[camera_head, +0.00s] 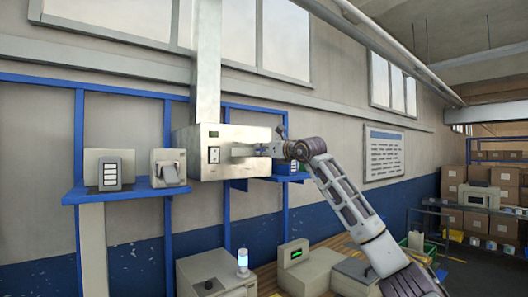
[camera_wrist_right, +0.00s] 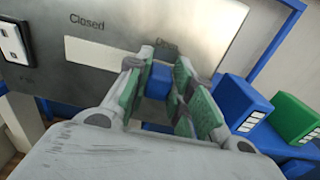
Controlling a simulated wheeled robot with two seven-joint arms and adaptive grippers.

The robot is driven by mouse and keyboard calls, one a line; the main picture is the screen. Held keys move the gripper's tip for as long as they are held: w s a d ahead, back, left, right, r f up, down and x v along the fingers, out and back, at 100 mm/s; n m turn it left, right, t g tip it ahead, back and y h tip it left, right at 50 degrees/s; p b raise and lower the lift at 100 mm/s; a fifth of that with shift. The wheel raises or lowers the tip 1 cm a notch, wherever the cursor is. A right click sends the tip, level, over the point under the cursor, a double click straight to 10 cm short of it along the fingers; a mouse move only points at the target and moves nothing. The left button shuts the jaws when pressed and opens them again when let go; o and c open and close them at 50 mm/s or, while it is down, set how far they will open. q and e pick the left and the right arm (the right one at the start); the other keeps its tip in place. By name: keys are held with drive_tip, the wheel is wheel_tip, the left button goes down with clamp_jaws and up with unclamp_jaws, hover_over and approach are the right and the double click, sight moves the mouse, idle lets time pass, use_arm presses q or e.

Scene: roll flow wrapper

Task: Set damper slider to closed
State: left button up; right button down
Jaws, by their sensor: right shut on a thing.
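The damper box (camera_head: 208,166) is a metal panel on the wall at the foot of a vertical duct. In the right wrist view its face (camera_wrist_right: 200,18) has a pale horizontal slot (camera_wrist_right: 95,54) with "Closed" printed at the left and a second label, partly hidden, at the right. The blue slider knob (camera_wrist_right: 158,80) is at the right part of the slot, under that second label. My right gripper (camera_wrist_right: 157,72) has its green-padded fingers on both sides of the knob and is shut on it. My right gripper (camera_head: 245,151) also reaches the panel in the head view. My left gripper is out of view.
A switch (camera_head: 214,155) is on the panel's left part. Blue shelves (camera_head: 135,192) flank the box. Blue and green binders (camera_wrist_right: 245,105) stand close at the right in the wrist view. A machine with a lamp (camera_head: 242,260) stands below.

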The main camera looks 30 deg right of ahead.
sight(236, 150)
drive_tip(key=a, duration=0.3)
drive_tip(key=a+b, duration=0.1)
drive_tip(key=a, duration=0.2)
drive_tip(key=a+b, duration=0.1)
drive_tip(key=a, duration=0.2)
drive_tip(key=shift+s+a, duration=0.2)
drive_tip(key=shift+s, duration=0.15)
drive_tip(key=shift+d+f, duration=0.1)
drive_tip(key=c, duration=1.5)
unclamp_jaws()
drive_tip(key=shift+o, duration=1.3)
drive_tip(key=shift+a, duration=0.25)
